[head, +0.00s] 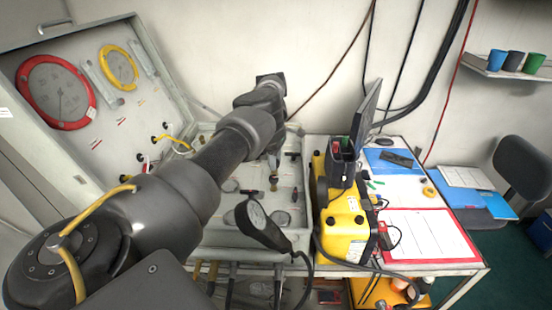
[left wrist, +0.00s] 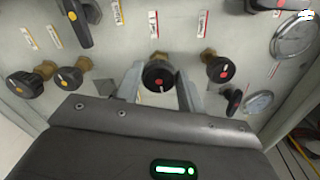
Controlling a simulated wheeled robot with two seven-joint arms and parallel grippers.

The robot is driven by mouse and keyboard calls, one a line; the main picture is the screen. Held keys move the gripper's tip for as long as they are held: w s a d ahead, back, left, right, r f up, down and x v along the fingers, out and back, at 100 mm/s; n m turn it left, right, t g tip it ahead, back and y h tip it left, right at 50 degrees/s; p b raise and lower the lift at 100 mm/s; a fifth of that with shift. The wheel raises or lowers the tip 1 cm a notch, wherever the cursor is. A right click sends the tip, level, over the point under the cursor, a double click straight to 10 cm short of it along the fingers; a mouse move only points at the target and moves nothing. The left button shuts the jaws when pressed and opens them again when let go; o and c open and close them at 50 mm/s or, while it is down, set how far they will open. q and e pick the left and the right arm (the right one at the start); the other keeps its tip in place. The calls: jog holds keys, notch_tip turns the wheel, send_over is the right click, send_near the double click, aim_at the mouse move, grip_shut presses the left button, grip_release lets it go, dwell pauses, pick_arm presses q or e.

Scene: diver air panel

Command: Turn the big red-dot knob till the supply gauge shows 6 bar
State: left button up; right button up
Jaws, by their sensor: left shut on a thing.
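In the left wrist view a round black knob with a red dot (left wrist: 159,76) stands on a brass stem on the pale panel (left wrist: 115,48). My left gripper (left wrist: 160,92) is shut on this knob, one grey finger on each side. In the head view my left arm hides most of the gripper and the knob. I cannot tell which is the supply gauge, nor read any needle. My right gripper is not in view.
Beside the held knob are a smaller red-dot knob (left wrist: 221,70) and two orange-dot knobs, one at far left (left wrist: 25,84). A black lever (left wrist: 75,20) is at the top. A yellow case (head: 345,225) and a monitor (head: 366,112) stand right of the panel.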

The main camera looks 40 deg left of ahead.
pick_arm(q)
jog(key=shift+a+r, duration=0.2)
jog(key=shift+a, duration=0.1)
jog(key=o, duration=0.9)
jog(key=shift+o, duration=0.3)
jog(key=shift+d+f, duration=0.1)
jog(key=shift+f, duration=0.05)
jog(key=shift+r, duration=0.4)
notch_tip(320, 180, up, 10)
jog(key=shift+b, duration=0.4)
